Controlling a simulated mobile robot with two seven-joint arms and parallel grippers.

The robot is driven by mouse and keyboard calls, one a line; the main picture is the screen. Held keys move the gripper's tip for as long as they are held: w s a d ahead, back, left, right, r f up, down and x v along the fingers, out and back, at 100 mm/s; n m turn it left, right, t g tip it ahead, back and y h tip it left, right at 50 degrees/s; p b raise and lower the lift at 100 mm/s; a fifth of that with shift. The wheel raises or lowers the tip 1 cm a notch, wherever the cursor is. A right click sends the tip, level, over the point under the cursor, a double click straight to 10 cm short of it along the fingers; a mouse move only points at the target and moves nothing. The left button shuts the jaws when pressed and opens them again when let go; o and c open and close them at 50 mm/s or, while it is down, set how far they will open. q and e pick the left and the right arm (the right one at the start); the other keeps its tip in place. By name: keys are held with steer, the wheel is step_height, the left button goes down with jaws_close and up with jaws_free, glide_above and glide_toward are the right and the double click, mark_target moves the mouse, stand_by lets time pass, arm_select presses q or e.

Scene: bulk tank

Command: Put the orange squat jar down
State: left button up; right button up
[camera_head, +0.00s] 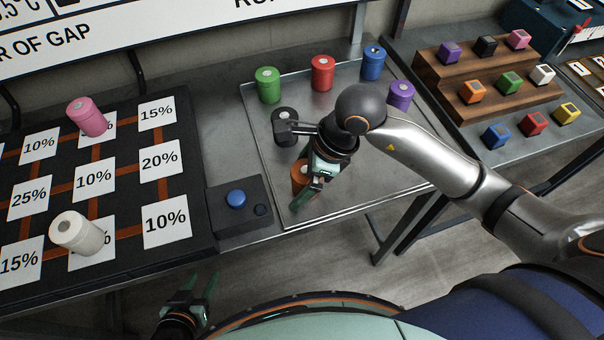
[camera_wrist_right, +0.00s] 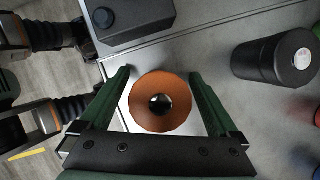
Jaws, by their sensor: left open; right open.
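The orange squat jar (camera_head: 298,176) stands on the metal tray, partly hidden behind my right gripper (camera_head: 308,200) in the head view. In the right wrist view the jar (camera_wrist_right: 159,103) is seen from above, with a dark round knob at its centre. The green fingers of my right gripper (camera_wrist_right: 160,92) are open on either side of it, with a visible gap at each side. My left gripper (camera_head: 202,290) is open and empty at the lower left, in front of the table edge.
The tray (camera_head: 330,206) also holds black (camera_head: 285,125), green (camera_head: 268,85), red (camera_head: 322,73), blue (camera_head: 372,62) and purple (camera_head: 400,95) jars. A box with a blue button (camera_head: 236,199) sits left of it. Pink (camera_head: 88,117) and white (camera_head: 77,233) jars stand on the percentage board (camera_head: 190,195).

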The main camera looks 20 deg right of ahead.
steer(key=shift+r, duration=0.25)
steer(key=v, duration=1.1)
steer(key=shift+d+r+p, duration=0.2)
steer(key=shift+r+p, duration=0.15)
steer(key=shift+p, duration=0.1)
